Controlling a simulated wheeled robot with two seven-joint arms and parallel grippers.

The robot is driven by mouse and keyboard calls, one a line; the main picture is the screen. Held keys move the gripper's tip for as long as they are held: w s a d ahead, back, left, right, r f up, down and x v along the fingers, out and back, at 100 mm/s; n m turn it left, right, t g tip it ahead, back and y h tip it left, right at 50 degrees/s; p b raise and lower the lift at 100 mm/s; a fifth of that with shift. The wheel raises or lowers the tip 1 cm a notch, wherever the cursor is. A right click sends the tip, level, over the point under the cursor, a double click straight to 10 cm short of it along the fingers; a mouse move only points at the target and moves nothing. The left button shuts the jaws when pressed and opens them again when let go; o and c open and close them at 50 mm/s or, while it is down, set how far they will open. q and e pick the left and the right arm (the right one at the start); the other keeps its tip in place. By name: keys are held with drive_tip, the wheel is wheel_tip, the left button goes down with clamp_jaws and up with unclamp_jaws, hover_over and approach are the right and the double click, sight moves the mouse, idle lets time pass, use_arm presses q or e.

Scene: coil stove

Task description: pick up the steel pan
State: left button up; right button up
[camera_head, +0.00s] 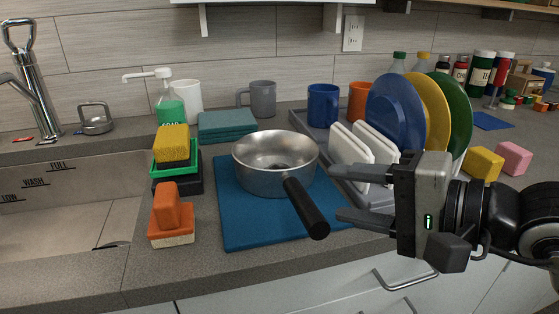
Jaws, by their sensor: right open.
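The steel pan (257,179) sits upright on a blue mat (238,224) on the counter. Its black handle (306,208) points toward the front right, reaching near the counter's front edge. My right gripper (344,195) comes in from the right with its two fingers pointing left. It is open and empty, to the right of the pan's handle, and looks apart from it. My left gripper is not in view.
A dish rack (372,196) with white, blue, yellow and green plates stands behind my right gripper. Mugs and a soap bottle (171,108) stand behind. The sink (80,220) is at the left.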

sight(294, 181)
drive_tip(key=p+x, duration=0.1)
drive_tip(key=x, duration=0.8)
drive_tip(key=shift+w+a+f+p, duration=0.1)
drive_tip(key=shift+w+f+p, duration=0.1)
drive_tip(key=shift+p, duration=0.1)
clamp_jaws()
drive_tip(key=shift+r, duration=0.15)
